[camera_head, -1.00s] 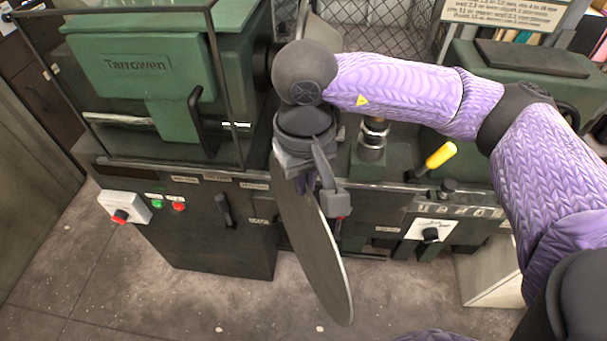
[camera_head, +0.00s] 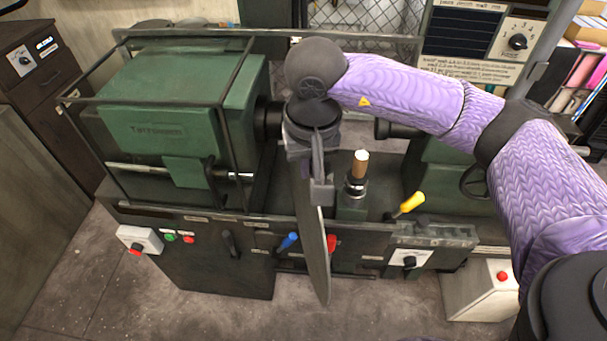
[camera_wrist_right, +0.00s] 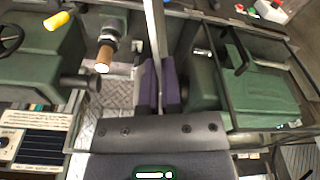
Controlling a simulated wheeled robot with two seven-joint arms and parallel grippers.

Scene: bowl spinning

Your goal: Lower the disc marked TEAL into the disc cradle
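My right gripper (camera_head: 311,170) points down in front of the green lathe and is shut on a large thin grey disc (camera_head: 315,250). The disc hangs nearly upright and almost edge-on to the head view, its lower edge in front of the machine's front. In the right wrist view, the gripper's dark purple pads (camera_wrist_right: 159,85) pinch the disc (camera_wrist_right: 157,30), which shows as a thin strip. No TEAL marking is readable on it. I cannot make out a disc cradle in these views. My left gripper is not in view.
The green Tarrowen headstock (camera_head: 170,110) with its bar guard stands left of the disc. A wooden-handled tool post (camera_head: 357,180), a yellow-handled lever (camera_head: 408,203) and a blue handle (camera_head: 288,241) are close by. A white box with a red button (camera_head: 501,277) stands at the lower right.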

